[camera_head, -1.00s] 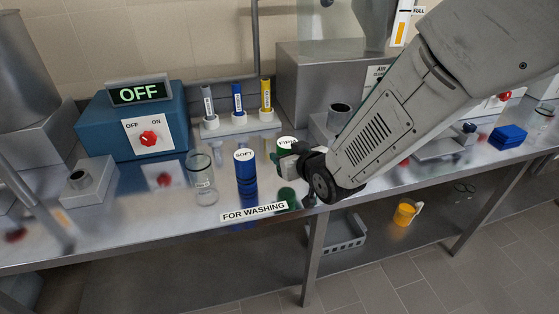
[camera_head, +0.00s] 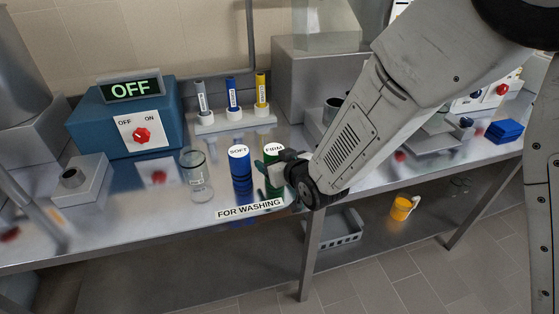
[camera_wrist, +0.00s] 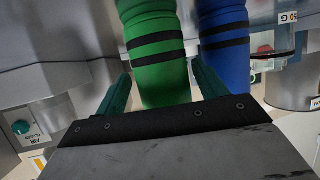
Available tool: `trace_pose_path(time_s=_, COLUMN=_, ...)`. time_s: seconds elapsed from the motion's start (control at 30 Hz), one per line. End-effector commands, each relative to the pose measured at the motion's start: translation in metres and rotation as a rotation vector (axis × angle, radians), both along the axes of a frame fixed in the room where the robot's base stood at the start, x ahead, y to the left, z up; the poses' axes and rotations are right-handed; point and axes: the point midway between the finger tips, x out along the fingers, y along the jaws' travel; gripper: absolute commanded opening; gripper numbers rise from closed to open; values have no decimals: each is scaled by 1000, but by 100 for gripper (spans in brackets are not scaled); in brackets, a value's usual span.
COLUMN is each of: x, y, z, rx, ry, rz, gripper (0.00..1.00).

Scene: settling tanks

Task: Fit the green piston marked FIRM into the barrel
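The green piston marked FIRM (camera_head: 274,181) is upright beside the blue piston marked SOFT (camera_head: 242,178), to its right. Black bands show on both the green piston (camera_wrist: 155,50) and the blue piston (camera_wrist: 224,45) in the wrist view. A clear, open-topped barrel (camera_head: 197,180) stands upright on the bench, left of the blue piston. It looks empty.
A FOR WASHING label (camera_head: 250,209) lies at the bench's front edge. A rack (camera_head: 235,122) with grey, blue and yellow tubes stands behind. A blue box (camera_head: 85,135) with an OFF sign and a grey socket block (camera_head: 78,188) stand left. Bare bench lies left of the barrel.

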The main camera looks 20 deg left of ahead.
Motion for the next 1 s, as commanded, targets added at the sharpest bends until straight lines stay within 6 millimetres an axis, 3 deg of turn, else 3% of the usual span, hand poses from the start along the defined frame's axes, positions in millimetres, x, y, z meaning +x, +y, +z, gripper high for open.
trace_pose_path(time_s=0.23, x=-5, y=-4, z=6, rx=0, ry=0, rz=1, gripper=71)
trace_pose_path(time_s=0.7, x=-66, y=-64, z=42, rx=1, ry=-2, rz=1, gripper=71)
trace_pose_path(time_s=1.0, x=-79, y=-77, z=49, rx=0, ry=1, rz=1, gripper=71)
